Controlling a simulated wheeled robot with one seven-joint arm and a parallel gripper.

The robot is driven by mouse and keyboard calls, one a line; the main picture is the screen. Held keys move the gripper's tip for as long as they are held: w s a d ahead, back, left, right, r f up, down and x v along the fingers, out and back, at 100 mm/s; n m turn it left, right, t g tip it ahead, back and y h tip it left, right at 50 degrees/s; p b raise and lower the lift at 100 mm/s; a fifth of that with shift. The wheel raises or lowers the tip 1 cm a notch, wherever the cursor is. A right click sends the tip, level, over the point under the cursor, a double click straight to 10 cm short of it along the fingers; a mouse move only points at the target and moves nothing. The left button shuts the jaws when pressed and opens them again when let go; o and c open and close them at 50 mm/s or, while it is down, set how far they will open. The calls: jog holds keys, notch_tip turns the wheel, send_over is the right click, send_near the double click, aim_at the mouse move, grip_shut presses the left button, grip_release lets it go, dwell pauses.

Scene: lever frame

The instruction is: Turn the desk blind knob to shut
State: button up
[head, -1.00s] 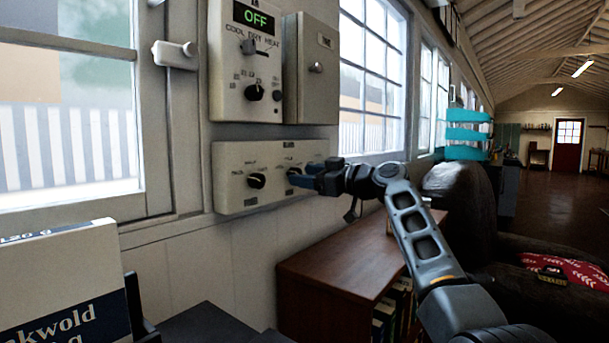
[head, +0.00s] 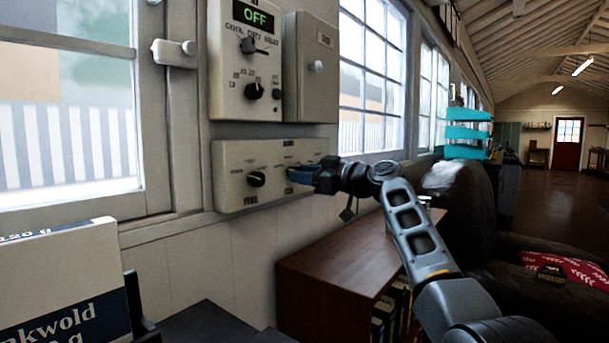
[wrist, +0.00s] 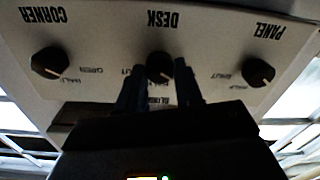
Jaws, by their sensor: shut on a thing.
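The blind panel (head: 232,198) is a pale box on the wall below the OFF control unit. In the wrist view, which shows it upside down, the desk knob (wrist: 159,66) is the dark middle knob under the DESK label. My gripper (wrist: 160,78) is shut on it, one finger on each side; in the head view my gripper (head: 293,177) reaches the panel from the right and hides this knob. The knob's pointer cannot be made out. The corner knob (wrist: 48,62) and panel knob (wrist: 258,72) stand clear on either side.
Above are the OFF control unit (head: 232,100) and a grey box (head: 312,100). A wooden bookcase (head: 340,255) stands below my arm, with a dark armchair (head: 470,215) to its right. A labelled carton (head: 60,275) is at the lower left.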

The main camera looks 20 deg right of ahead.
jog(key=shift+m, duration=0.3)
jog(key=shift+f+m+t+h+p, duration=0.1)
jog(key=shift+m+t+h+p, duration=0.25)
jog(key=shift+m+p, duration=8.3)
jog(key=m+b, duration=0.6)
jog(key=shift+m, duration=0.35)
jog(key=shift+f, duration=0.1)
jog(key=o, duration=1)
jog(key=shift+o, duration=0.2)
jog(key=shift+s+d, duration=0.1)
